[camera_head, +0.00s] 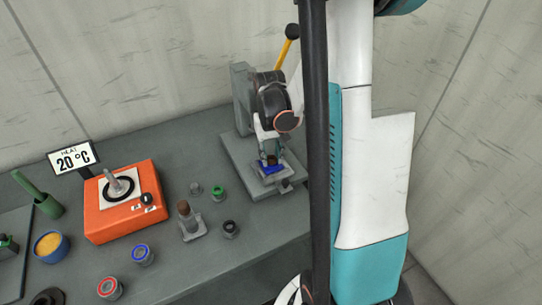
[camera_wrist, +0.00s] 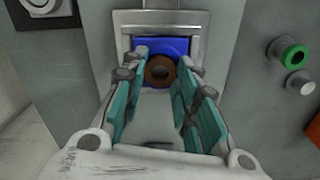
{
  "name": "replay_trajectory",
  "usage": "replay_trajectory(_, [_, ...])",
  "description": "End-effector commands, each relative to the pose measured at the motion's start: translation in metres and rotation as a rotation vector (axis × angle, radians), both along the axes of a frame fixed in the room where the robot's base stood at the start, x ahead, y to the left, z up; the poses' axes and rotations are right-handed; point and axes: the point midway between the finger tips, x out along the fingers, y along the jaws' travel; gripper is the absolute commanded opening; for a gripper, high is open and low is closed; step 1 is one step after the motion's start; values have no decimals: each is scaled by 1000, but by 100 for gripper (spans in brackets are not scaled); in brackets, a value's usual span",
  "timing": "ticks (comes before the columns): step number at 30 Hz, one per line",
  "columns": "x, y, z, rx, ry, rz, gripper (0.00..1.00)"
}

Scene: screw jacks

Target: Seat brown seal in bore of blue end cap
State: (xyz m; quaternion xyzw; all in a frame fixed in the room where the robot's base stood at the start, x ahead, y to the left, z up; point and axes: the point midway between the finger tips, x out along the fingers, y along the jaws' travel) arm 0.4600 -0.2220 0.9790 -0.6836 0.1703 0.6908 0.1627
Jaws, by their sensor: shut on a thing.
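The blue end cap (camera_head: 268,170) sits low in the grey press at the back of the bench. In the wrist view the blue end cap (camera_wrist: 178,45) lies in a grey metal holder. The brown seal (camera_wrist: 160,72), a ring with a dark hole, is between my fingertips in front of the blue face; it also shows small in the head view (camera_head: 272,159). My gripper (camera_wrist: 160,62), with teal pads, is shut on the brown seal. The end cap's bore is hidden behind the seal, so I cannot tell how deep the seal sits.
The press with its yellow lever (camera_head: 284,53) stands close around my gripper. An orange heater (camera_head: 125,215) with a 20 °C sign (camera_head: 74,158) is at left. Several small ringed parts, including a green-ringed one (camera_head: 218,191), stand on the grey bench. A blue bowl (camera_head: 50,254) is far left.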

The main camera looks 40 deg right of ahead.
Motion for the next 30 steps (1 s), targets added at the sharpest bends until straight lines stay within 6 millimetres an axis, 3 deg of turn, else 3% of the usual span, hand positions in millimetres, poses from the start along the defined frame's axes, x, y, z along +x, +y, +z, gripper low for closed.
replay_trajectory(20, [-2, 1, -15, 0, 3, 0, 21])
replay_trajectory(21, [-2, 1, -15, 0, 3, 0, 22])
replay_trajectory(22, [-2, 1, -15, 1, 4, 0, 46])
replay_trajectory(30, [-2, 1, -13, 1, 3, 0, 48])
